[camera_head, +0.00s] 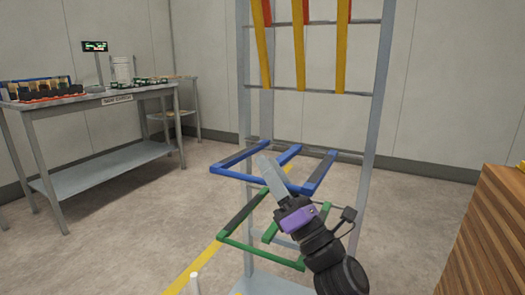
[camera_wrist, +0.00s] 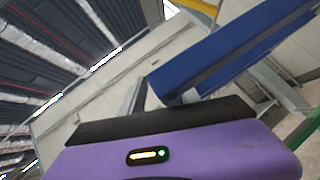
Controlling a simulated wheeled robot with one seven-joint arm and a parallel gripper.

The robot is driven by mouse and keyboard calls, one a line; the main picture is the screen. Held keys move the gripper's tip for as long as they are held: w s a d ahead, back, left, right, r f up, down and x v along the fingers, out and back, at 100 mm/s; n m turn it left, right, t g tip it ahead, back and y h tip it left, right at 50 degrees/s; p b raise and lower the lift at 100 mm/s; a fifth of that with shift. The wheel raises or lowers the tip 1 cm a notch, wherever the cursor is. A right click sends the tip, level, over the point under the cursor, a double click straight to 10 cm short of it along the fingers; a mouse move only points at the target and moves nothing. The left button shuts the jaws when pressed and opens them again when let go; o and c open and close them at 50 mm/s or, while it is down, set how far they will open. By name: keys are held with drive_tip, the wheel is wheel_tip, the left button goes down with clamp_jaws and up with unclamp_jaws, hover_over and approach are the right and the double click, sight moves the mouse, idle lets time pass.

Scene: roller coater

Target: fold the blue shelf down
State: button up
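The blue shelf (camera_head: 320,172) is an open frame of blue bars on a grey upright rack. It sticks out roughly level towards me. In the wrist view, a thick blue bar (camera_wrist: 230,52) of it shows close by at upper right. My gripper (camera_head: 266,164) has grey fingers and a purple body. In the head view its fingertips overlap the shelf's front bar near its middle; I cannot tell whether they touch it. The gap between the fingers is not visible, and my gripper hides part of the front bar.
A green shelf frame (camera_head: 238,219) sticks out below the blue one, partly behind my gripper. Yellow and red bars (camera_head: 342,45) hang at the rack's top. A wooden block (camera_head: 488,235) stands at right. A grey workbench (camera_head: 100,101) stands at left, with clear floor between.

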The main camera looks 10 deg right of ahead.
sight(311, 186)
drive_tip(key=shift+s+d+f, duration=0.25)
drive_tip(key=shift+s, duration=0.2)
drive_tip(key=shift+s+d+f, duration=0.2)
drive_tip(key=shift+s+d, duration=0.05)
drive_tip(key=shift+s, duration=0.2)
drive_tip(key=shift+d, duration=0.1)
drive_tip(key=w+d+b+v, duration=0.1)
drive_tip(key=v, duration=0.8)
drive_tip(key=shift+d+f, duration=0.2)
drive_tip(key=shift+d, duration=0.1)
drive_tip(key=shift+w+a+b, duration=0.15)
drive_tip(key=shift+a+b, duration=0.1)
drive_tip(key=shift+b, duration=0.1)
